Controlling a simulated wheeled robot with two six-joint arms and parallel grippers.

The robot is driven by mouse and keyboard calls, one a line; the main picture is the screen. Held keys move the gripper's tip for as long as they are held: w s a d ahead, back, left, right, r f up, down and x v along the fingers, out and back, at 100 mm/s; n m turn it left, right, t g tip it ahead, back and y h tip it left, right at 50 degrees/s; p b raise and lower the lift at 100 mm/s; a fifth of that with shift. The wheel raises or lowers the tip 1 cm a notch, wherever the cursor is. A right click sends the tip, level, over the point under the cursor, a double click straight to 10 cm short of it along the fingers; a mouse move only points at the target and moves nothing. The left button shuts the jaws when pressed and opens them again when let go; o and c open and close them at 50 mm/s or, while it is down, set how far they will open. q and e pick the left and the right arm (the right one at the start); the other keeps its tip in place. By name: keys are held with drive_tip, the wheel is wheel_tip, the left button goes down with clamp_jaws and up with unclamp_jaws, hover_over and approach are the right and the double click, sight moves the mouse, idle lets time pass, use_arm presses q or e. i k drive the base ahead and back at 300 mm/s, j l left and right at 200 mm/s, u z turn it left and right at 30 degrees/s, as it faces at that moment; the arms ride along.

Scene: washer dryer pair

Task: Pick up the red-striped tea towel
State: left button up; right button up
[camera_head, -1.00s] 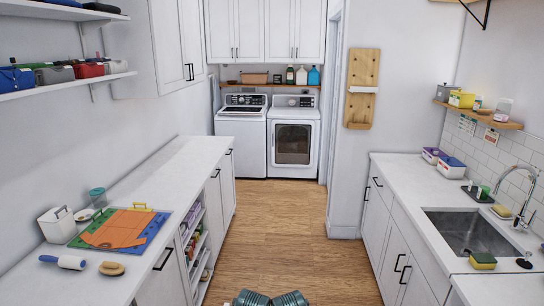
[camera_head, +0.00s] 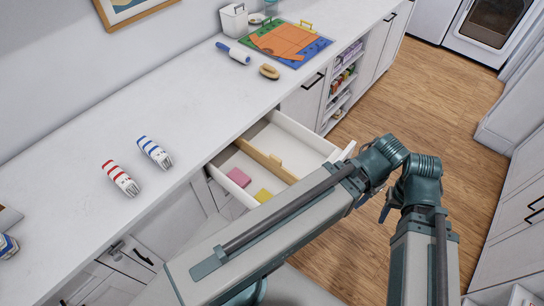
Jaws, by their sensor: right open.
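The red-striped tea towel (camera_head: 120,178) lies rolled up on the white counter (camera_head: 75,135), at the left of the head view. A similar blue-striped towel (camera_head: 154,152) lies just beyond it to the right, apart from it. My right arm reaches across the lower part of the view with its elbow high. My right gripper (camera_head: 130,252) shows only in small part, low and below the counter's front edge, clear of the red-striped towel. It is open, and I see nothing in it. My left gripper is not in view.
An open drawer (camera_head: 315,141) juts out below the counter, holding a pink item (camera_head: 238,177) and a yellow item (camera_head: 263,195). A lint roller (camera_head: 232,53), a brush (camera_head: 269,71) and a colourful board (camera_head: 288,42) lie farther back. The counter around the towels is clear.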

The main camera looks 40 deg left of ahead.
sight(117, 173)
drive_tip(key=u, duration=2.8)
drive_tip(key=z, duration=1.4)
drive_tip(key=k+j+z, duration=0.3)
drive_tip(key=k+j, duration=0.6)
drive_tip(key=j, duration=0.25)
